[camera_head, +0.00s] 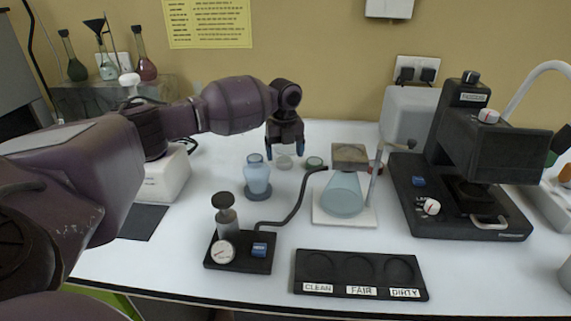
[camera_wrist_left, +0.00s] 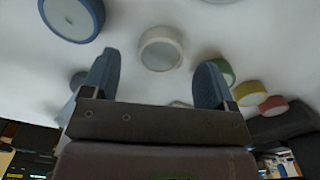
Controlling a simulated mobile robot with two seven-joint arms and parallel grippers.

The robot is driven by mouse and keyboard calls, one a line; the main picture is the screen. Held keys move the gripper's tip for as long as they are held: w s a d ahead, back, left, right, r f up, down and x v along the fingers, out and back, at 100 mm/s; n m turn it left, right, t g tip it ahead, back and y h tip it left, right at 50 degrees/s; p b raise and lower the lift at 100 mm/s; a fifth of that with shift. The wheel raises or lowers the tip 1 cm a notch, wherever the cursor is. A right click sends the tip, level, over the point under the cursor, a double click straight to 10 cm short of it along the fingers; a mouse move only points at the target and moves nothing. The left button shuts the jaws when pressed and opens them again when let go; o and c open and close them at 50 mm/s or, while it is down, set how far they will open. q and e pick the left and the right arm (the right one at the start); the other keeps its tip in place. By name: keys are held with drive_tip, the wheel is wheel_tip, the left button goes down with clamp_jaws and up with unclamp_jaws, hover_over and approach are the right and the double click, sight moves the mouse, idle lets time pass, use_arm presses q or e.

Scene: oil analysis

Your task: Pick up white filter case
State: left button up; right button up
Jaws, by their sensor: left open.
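The white filter case (camera_head: 285,163) is a small round case lying on the white table, below and just in front of my left gripper (camera_head: 285,152) in the head view. In the left wrist view the white filter case (camera_wrist_left: 161,49) lies just beyond the two blue fingertips of my left gripper (camera_wrist_left: 157,72), roughly centred between them. The left gripper is open and empty, with its fingers pointing down. A green case (camera_head: 314,163) lies just right of the white one. My right gripper is not in view.
A blue-tinted bottle (camera_head: 257,174) stands left of the white case. A flask (camera_head: 343,193) on a white plate, a pump with gauge (camera_head: 223,251), a labelled tray (camera_head: 361,256) and a dark microscope (camera_head: 464,165) stand around. Yellow (camera_wrist_left: 250,92) and red (camera_wrist_left: 273,105) cases lie beyond the green.

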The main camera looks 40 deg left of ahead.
use_arm(q)
wheel_tip(320, 180, down, 2)
drive_tip(key=shift+f, duration=0.15)
drive_tip(key=shift+c, duration=0.3)
drive_tip(key=c, duration=1)
drive_tip(key=shift+o, duration=0.2)
